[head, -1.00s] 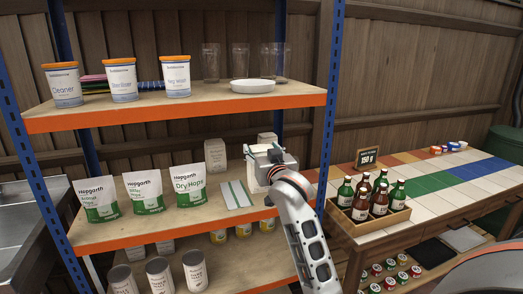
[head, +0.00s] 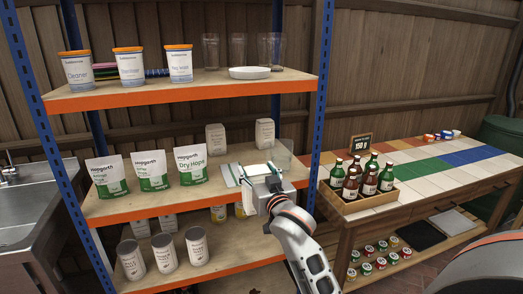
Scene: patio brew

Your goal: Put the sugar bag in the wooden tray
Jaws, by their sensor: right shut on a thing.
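My right gripper (head: 262,172) is at the front of the middle shelf, right of the white-and-green packets. It is shut on a pale thing, taken to be the sugar bag, which the gripper mostly hides; its label cannot be read. Two similar pale bags, one on the left (head: 215,138) and one on the right (head: 265,133), stand upright at the back of that shelf. A low wooden tray (head: 350,208) holding several brown and green bottles stands on the tiled counter to the right. My left gripper is not in view.
Hop pouches (head: 153,171) stand left on the middle shelf (head: 135,211); flat packets (head: 230,174) lie beside my gripper. A clear container (head: 283,154) is just behind it. The upper shelf (head: 190,88) overhangs. A blue post (head: 321,100) stands between shelf and counter. The tiled counter (head: 420,178) has free room.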

